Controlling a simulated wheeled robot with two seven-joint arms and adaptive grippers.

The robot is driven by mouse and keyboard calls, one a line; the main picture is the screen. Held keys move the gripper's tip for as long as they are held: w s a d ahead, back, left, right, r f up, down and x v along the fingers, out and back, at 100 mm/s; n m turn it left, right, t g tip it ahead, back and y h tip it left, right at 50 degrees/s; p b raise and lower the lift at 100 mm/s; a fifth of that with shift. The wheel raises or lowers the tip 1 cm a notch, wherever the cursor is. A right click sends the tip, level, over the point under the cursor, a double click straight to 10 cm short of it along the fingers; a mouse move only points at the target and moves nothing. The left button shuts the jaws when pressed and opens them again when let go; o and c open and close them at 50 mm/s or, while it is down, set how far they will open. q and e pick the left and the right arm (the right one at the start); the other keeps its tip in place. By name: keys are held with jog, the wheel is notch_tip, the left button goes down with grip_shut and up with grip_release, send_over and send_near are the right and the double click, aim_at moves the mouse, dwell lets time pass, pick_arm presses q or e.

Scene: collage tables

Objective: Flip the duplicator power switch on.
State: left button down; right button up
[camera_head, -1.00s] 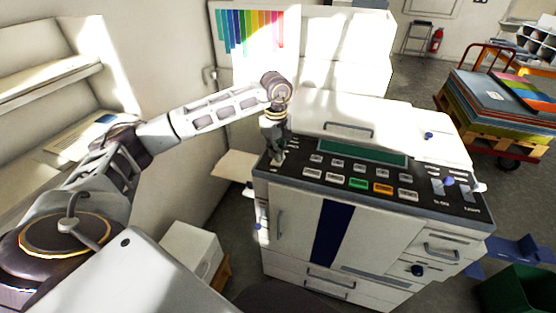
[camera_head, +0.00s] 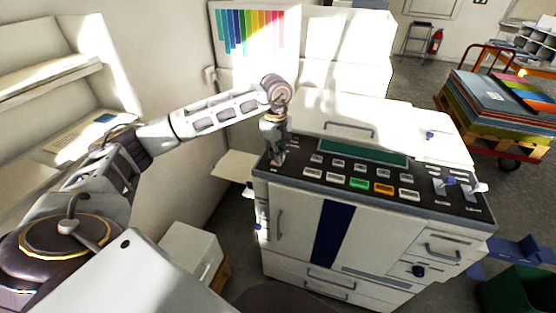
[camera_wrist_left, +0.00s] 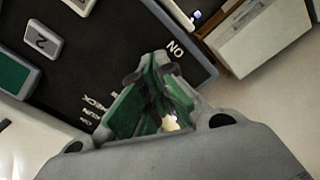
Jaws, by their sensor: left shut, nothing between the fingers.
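The duplicator (camera_head: 290,205) is a large white machine with a dark control panel (camera_head: 300,171) on top. My left gripper (camera_head: 276,160) points down over the panel's left end. Its fingers are shut with nothing between them. In the left wrist view the closed fingertips (camera_wrist_left: 158,62) are close to the printed "ON" label (camera_wrist_left: 175,48) near the panel edge. I cannot make out the power switch itself; the gripper covers that part of the panel. A small bright patch shows between the finger linkages, and I cannot tell what it is. Whether the fingertips touch anything is unclear.
The panel carries a green display (camera_head: 362,152), several buttons, including a green one (camera_head: 359,183) and an orange one (camera_head: 383,188), and levers at its right end. A side tray (camera_head: 236,166) juts out left. A loaded cart (camera_head: 505,103) stands at the back right.

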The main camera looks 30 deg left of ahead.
pick_arm(q)
jog(key=shift+f+b, duration=0.45)
jog(key=shift+f, duration=0.25)
pick_arm(e)
jog(key=shift+d+f, duration=0.45)
pick_arm(q)
jog(key=shift+r, duration=0.15)
pick_arm(e)
jog(key=shift+a, duration=0.1)
pick_arm(q)
jog(key=shift+d+r+p, duration=0.1)
jog(key=shift+r+p, duration=0.2)
jog(key=shift+r, duration=0.1)
jog(key=shift+r+p, duration=0.35)
jog(key=shift+r, duration=0.25)
jog(key=shift+r+p, duration=1.35)
jog(key=shift+r, duration=1.05)
pick_arm(e)
jog(key=r, duration=0.4)
jog(key=shift+a, duration=0.25)
